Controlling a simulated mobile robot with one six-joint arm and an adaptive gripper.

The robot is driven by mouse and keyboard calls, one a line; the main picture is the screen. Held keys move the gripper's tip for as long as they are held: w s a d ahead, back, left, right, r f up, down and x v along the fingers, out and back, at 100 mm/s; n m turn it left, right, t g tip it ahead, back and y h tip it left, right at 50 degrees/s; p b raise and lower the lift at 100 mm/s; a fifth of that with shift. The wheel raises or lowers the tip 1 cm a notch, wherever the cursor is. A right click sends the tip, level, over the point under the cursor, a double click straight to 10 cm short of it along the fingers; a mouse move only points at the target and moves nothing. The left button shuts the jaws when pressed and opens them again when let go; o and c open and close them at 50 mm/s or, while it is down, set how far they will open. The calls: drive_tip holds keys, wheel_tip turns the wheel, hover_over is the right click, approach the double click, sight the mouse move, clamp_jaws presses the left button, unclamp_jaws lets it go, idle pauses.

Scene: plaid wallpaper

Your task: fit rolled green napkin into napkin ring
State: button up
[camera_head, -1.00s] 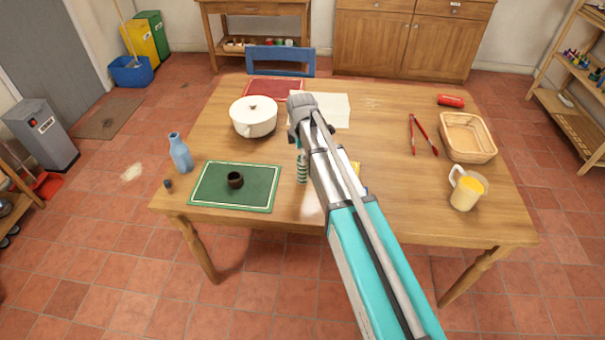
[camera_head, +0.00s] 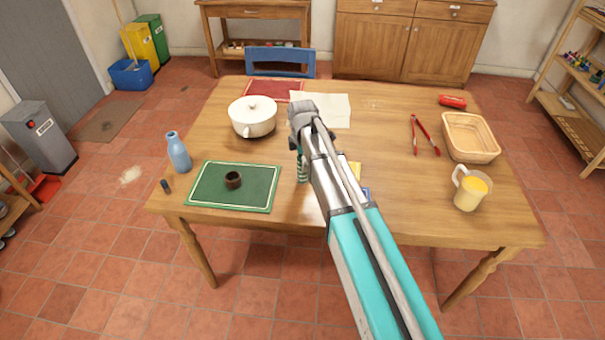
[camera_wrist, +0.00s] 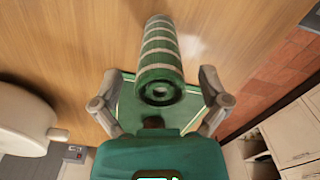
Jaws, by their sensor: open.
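The rolled green napkin (camera_head: 302,170), with pale stripes, stands on the table just right of the green placemat, partly behind my arm in the head view. In the wrist view the napkin (camera_wrist: 161,55) shows large, its round end facing the camera. The napkin ring (camera_head: 233,180), dark brown, sits on the placemat; it shows partly in the wrist view (camera_wrist: 153,122), beyond the napkin. My gripper (camera_wrist: 159,74) is open and empty, with one finger to each side of the napkin's line. I cannot tell how far the fingertips are from it.
The green placemat (camera_head: 204,200) lies at the table's front left. A blue bottle (camera_head: 179,153) and a white pot (camera_head: 252,117) stand nearby. Red tongs (camera_head: 424,135), a basket (camera_head: 470,137) and a yellow-filled jug (camera_head: 469,190) are at the right.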

drive_tip(key=shift+f+b, duration=0.9)
drive_tip(key=shift+f, duration=0.3)
drive_tip(key=c, duration=1.2)
drive_tip(key=shift+r+p, duration=0.25)
drive_tip(key=shift+p, duration=0.05)
drive_tip(key=shift+r+p, duration=0.75)
drive_tip(key=shift+r, duration=0.05)
drive_tip(key=s+d+r+p, duration=0.3)
drive_tip(key=s+r+p, duration=0.8)
drive_tip(key=s, duration=0.2)
drive_tip(key=shift+s+d, duration=0.25)
drive_tip(key=shift+d, duration=0.05)
